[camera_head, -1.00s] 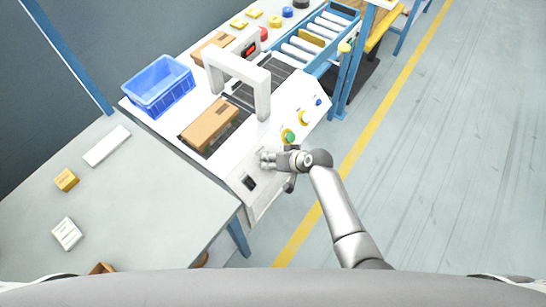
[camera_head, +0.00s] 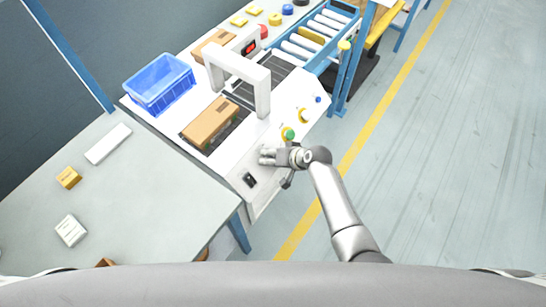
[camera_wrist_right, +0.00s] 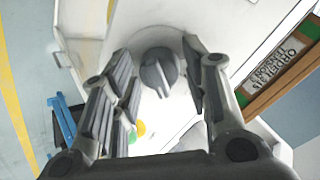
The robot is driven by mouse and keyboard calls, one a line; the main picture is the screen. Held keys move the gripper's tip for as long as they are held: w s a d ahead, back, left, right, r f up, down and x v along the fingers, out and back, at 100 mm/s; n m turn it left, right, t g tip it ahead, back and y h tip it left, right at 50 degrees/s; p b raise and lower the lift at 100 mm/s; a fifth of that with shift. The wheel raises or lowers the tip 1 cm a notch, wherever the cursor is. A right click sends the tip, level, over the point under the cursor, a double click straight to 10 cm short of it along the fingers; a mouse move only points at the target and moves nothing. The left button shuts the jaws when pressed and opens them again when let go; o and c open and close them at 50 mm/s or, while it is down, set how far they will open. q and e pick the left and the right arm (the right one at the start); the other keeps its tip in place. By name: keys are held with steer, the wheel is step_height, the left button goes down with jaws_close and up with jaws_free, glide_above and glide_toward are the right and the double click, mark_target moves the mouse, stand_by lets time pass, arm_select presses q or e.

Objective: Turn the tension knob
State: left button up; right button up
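A grey round knob with a raised bar grip (camera_wrist_right: 160,72), which I take as the tension knob, sits on the white machine's front panel in the right wrist view. In the head view it is hidden by my right gripper (camera_head: 267,156), which is at the panel. In the right wrist view the right gripper (camera_wrist_right: 157,58) is open, one finger on each side of the knob. Gaps show between the fingers and the knob; I cannot tell how close the tips are to the panel. My left gripper is not in view.
Near the gripper on the panel are a green button (camera_head: 288,134), a yellow-ringed button (camera_head: 305,115) and a black switch (camera_head: 250,180). A cardboard box (camera_head: 211,123) lies on the machine before a white arch (camera_head: 262,90). A blue crate (camera_head: 160,88) stands behind. The floor at right is clear.

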steer(key=shift+o, duration=0.4)
steer(key=shift+d, duration=0.1)
steer(key=v, duration=1.2)
stand_by(0.4)
steer(key=s+d+f+g+h+b, duration=0.1)
steer(key=s+d+f, duration=0.3)
steer(key=f, duration=0.5)
steer(key=s+d+f+h+b, duration=0.1)
steer(key=s+d+f+h, duration=0.1)
steer(key=s+f, duration=0.6)
steer(key=s+d+f+g+h+b, duration=0.1)
steer(key=s+d+f, duration=0.2)
steer(key=f, duration=0.8)
steer(key=s+d+f+b, duration=0.1)
steer(key=s+f, duration=0.3)
steer(key=s, duration=0.4)
steer(key=s+d+f+n+g+h, duration=0.1)
steer(key=s+d+f, duration=0.3)
steer(key=s, duration=0.5)
steer(key=s+d+f+n+g+h+b, duration=0.1)
steer(key=s+d+f, duration=0.2)
steer(key=s+f, duration=0.3)
steer(key=shift+s+b, duration=0.35)
steer(key=shift+s, duration=0.8)
steer(key=shift+d+f, duration=0.1)
